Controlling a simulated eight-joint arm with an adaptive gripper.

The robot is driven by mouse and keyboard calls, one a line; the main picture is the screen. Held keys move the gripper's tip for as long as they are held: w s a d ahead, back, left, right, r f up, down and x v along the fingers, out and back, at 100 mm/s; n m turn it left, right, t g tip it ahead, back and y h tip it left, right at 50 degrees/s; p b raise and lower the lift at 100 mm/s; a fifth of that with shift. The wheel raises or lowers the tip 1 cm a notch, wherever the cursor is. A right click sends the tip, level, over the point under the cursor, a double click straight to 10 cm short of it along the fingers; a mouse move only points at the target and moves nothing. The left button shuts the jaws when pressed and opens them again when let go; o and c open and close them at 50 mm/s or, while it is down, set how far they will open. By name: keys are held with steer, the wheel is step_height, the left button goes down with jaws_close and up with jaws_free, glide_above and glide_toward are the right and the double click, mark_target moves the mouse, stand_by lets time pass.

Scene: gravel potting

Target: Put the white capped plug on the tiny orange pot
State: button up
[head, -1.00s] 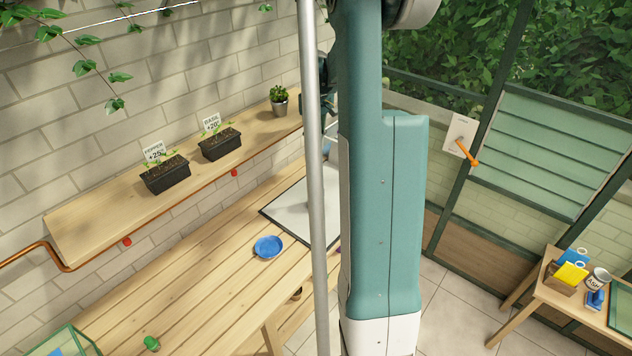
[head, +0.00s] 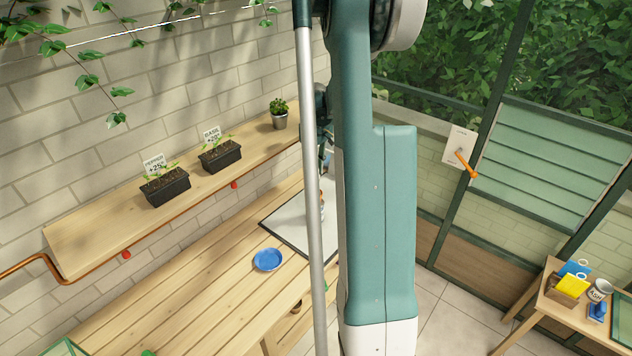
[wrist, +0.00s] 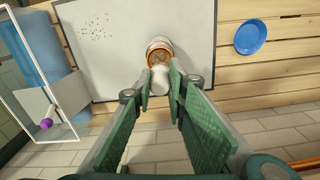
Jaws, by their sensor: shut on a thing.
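My gripper (wrist: 160,84) is shut on the white capped plug (wrist: 160,77), which shows between the fingertips in the wrist view. Just beyond the plug is the tiny orange pot (wrist: 160,50), with a pale rim and brownish contents. The plug overlaps the near side of the pot in this view; I cannot tell whether they touch. The pot stands on a white, dark-edged mat (wrist: 115,60). In the head view my arm and a grey post hide most of this area, and only a small orange patch shows beside the post.
A blue saucer (head: 268,260) lies on the slatted bench left of the mat; it also shows in the wrist view (wrist: 251,37). Dark specks lie on the mat. A clear-walled box (wrist: 45,90) with a purple-knobbed item stands at the left of the wrist view. Potted seedlings stand on the shelf.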

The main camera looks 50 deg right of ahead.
steer(key=shift+f, duration=0.55)
steer(key=shift+f, duration=2.1)
steer(key=shift+f, duration=0.15)
steer(key=o, duration=0.8)
steer(key=shift+r, duration=0.25)
step_height(320, 180, up, 12)
steer(key=shift+f, duration=0.1)
